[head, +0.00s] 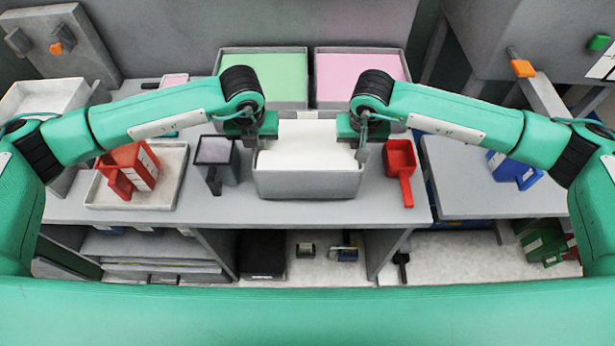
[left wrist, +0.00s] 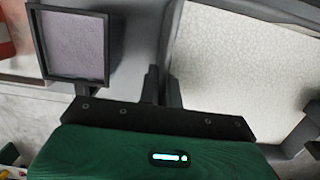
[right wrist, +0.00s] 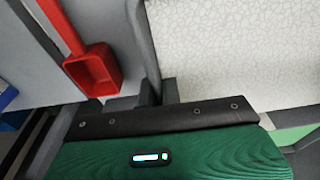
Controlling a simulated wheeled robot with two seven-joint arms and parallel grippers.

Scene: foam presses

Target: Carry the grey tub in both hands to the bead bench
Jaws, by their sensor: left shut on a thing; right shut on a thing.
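The grey tub (head: 308,185), full of white beads, is level at the middle of the grey bench in the head view. My left gripper (head: 258,150) is shut on its left wall and my right gripper (head: 358,150) on its right wall. The left wrist view shows the tub wall (left wrist: 176,35) between the fingers (left wrist: 162,88). The right wrist view shows the opposite wall (right wrist: 146,45) between the other fingers (right wrist: 158,94). I cannot tell whether the tub touches the bench. I cannot tell which surface is the bead bench.
Bins of green (head: 275,72) and pink (head: 355,72) material stand behind the tub. A grey container with a handle (head: 214,160) is close on the left, beside a tray (head: 170,190) with a red jug (head: 140,165). A red scoop (head: 400,160) lies close on the right.

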